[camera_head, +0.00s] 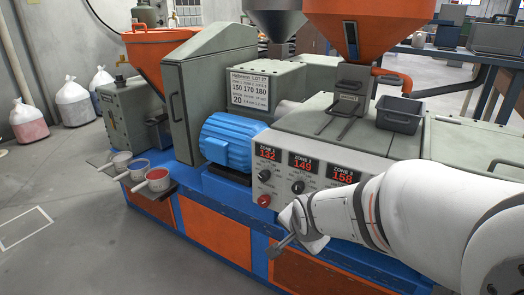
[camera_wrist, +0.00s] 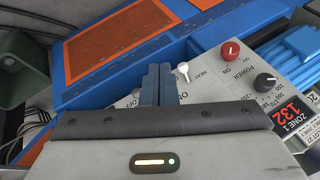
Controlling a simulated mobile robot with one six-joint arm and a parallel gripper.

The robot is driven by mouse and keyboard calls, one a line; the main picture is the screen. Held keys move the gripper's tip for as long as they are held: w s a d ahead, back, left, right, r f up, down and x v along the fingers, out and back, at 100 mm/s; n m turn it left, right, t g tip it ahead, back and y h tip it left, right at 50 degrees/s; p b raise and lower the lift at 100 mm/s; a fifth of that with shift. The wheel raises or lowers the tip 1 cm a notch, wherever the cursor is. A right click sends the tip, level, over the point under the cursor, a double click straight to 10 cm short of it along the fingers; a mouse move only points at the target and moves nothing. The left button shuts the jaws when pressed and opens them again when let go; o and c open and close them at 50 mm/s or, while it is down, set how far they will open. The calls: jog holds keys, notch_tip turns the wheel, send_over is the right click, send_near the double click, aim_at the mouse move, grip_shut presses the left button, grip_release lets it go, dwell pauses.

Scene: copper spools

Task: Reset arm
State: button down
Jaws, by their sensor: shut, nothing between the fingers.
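My gripper (camera_head: 279,248) is at the end of my white arm, which reaches in from the right in the head view. It is in front of the machine, by the lower edge of the control panel (camera_head: 314,168). In the wrist view my gripper (camera_wrist: 159,70) shows two dark fingers pressed together with nothing between them. A white HEAT toggle (camera_wrist: 183,68) appears just right of the fingertips, and a red POWER knob (camera_wrist: 230,50) farther right. I cannot tell whether the fingers touch the panel.
The blue-and-orange machine base (camera_head: 213,226) lies below. An orange hopper (camera_head: 368,25), blue motor (camera_head: 232,141) and dark grey bin (camera_head: 399,113) stand on the machine. Small cups, one holding red material (camera_head: 158,180), sit on a side shelf. Floor at left is open.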

jog(key=s+d+r+n+g+p, duration=0.1)
jog(key=s+r+n+p, duration=0.4)
jog(key=s+r+p, duration=0.2)
jog(key=s+d+r+n+g+p, duration=0.1)
jog(key=s+r+n+p, duration=0.4)
jog(key=r+p, duration=0.6)
notch_tip(320, 180, up, 5)
jog(key=shift+s+d+f+g, duration=0.15)
jog(key=shift+s+d+g, duration=0.15)
jog(key=shift+s+g, duration=0.65)
jog(key=shift+s, duration=0.15)
